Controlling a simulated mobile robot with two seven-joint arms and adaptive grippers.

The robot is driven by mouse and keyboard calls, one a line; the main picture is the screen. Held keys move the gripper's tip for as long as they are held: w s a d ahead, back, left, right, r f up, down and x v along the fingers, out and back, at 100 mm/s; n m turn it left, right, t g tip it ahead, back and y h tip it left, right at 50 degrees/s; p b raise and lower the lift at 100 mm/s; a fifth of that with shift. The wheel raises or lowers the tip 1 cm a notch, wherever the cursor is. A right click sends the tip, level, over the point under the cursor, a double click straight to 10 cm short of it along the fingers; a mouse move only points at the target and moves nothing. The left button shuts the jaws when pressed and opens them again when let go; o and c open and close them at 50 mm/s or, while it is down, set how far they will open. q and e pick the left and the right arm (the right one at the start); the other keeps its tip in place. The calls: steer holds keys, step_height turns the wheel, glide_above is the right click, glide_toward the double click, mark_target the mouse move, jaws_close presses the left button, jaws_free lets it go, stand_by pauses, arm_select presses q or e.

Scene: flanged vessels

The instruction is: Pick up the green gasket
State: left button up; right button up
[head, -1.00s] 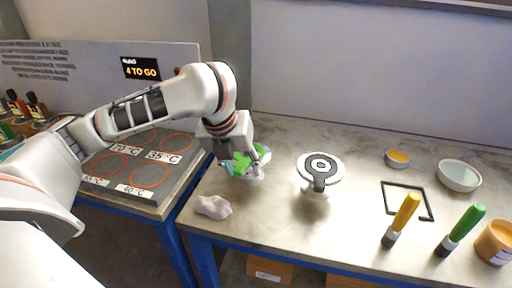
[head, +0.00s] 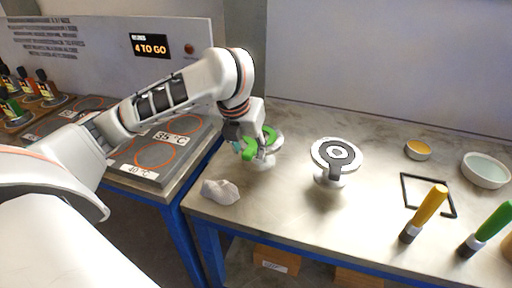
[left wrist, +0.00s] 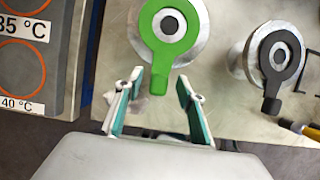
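The green gasket (left wrist: 160,58) is a ring with a dark centre and a tab. It appears to lie on the round flange of a pale metal vessel (left wrist: 202,28), its tab pointing towards my left gripper (left wrist: 160,88). That gripper is open, its two teal-padded fingers apart on either side of the tab's end. I cannot tell the height gap between them. In the head view the gasket (head: 250,153) is partly hidden by the left gripper (head: 252,145). My right gripper is not in view.
A second flanged vessel with a black gasket (head: 338,152) stands to the right. A crumpled whitish lump (head: 220,191) lies near the table's left front. A black square frame (head: 407,190), yellow-handled tool (head: 431,204), green-handled tool (head: 493,222) and bowls (head: 486,170) are further right.

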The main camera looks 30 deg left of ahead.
arm_select(q)
steer(key=shift+c, duration=0.4)
jaws_close()
